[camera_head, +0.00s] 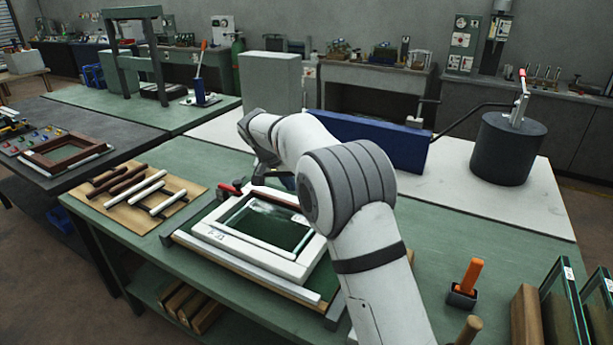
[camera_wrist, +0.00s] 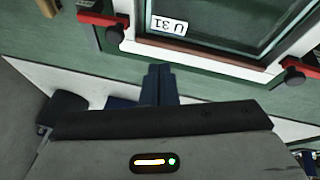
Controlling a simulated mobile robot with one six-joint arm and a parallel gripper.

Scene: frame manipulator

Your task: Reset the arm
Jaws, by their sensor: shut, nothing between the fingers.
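My white arm reaches across the green bench in the head view, bent over the far side of a white frame (camera_head: 225,241). My gripper (camera_wrist: 159,72) shows in the wrist view with its dark blue fingers together and nothing between them. Its fingertips lie in front of the near edge of a frame with a glassy dark green pane (camera_wrist: 230,22) and a small printed label. I cannot tell the height of the fingers above the bench. In the head view the arm largely hides the gripper and the right part of the white frame.
Red clamp pieces (camera_wrist: 101,19) flank the frame. A wooden board with rods (camera_head: 140,205) lies left of it. A blue block (camera_head: 370,139) and a dark cylinder with a crank (camera_head: 505,150) stand behind. An orange-handled tool (camera_head: 466,278) and glass-paned frames (camera_head: 565,310) stand at right.

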